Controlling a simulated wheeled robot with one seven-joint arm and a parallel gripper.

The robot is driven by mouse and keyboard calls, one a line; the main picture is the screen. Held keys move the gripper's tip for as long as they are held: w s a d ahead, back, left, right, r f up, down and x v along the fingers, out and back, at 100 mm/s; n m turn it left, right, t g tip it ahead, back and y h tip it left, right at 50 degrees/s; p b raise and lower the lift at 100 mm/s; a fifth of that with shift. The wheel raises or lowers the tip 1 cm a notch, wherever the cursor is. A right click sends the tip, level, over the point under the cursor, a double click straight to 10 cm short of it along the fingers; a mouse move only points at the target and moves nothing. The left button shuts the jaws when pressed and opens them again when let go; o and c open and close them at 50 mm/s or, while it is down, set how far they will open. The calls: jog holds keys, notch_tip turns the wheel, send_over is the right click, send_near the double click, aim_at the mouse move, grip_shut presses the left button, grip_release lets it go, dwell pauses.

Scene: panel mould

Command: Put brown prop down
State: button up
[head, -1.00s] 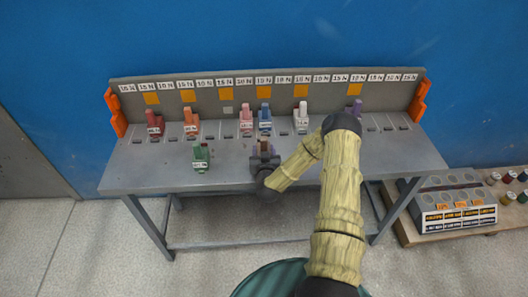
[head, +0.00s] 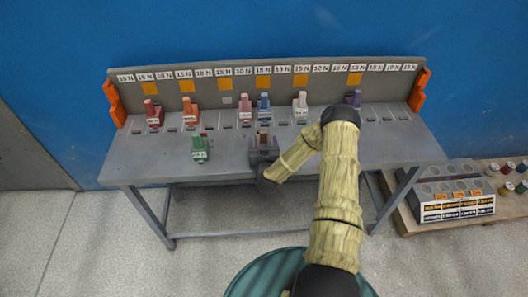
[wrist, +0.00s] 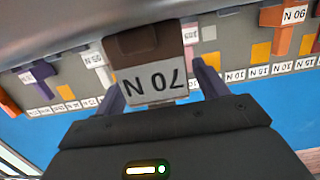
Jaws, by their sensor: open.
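The brown prop (head: 264,135) stands at the front middle of the grey bench, right of a green prop (head: 200,147). In the wrist view the brown prop (wrist: 130,42) fills the upper middle, with a white label reading 70 N upside down. My gripper (head: 264,148) is at the prop, its fingers spread on either side. In the wrist view my gripper (wrist: 160,90) has one dark finger to the left and one to the right of the prop, with the jaws apart. The prop's underside is hidden, so its contact with the bench cannot be seen.
The grey bench (head: 150,168) has a back row of slots under labels. Dark red (head: 153,114), orange (head: 190,112), pink (head: 245,110), blue (head: 264,112), white (head: 300,106) and purple (head: 354,98) props stand there. Bench space left of the green prop is clear.

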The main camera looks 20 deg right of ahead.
jog(key=b+v, duration=0.2)
jog(key=v, duration=0.9)
jog(key=shift+s, duration=0.35)
jog(key=shift+a+r, duration=0.1)
jog(key=a+r+n+g+y, duration=0.4)
jog(key=a+n+g+y, duration=0.1)
jog(key=a+y, duration=0.1)
jog(key=s+r+m+g, duration=0.1)
jog(key=s+r+g, duration=0.3)
jog(key=s, duration=0.5)
jog(key=s+a+r+g+h, duration=0.1)
jog(key=s+r+g, duration=0.3)
jog(key=s+r, duration=0.4)
jog(key=shift+s+r+m, duration=0.25)
jog(key=shift+s+m, duration=0.15)
jog(key=shift+s, duration=0.25)
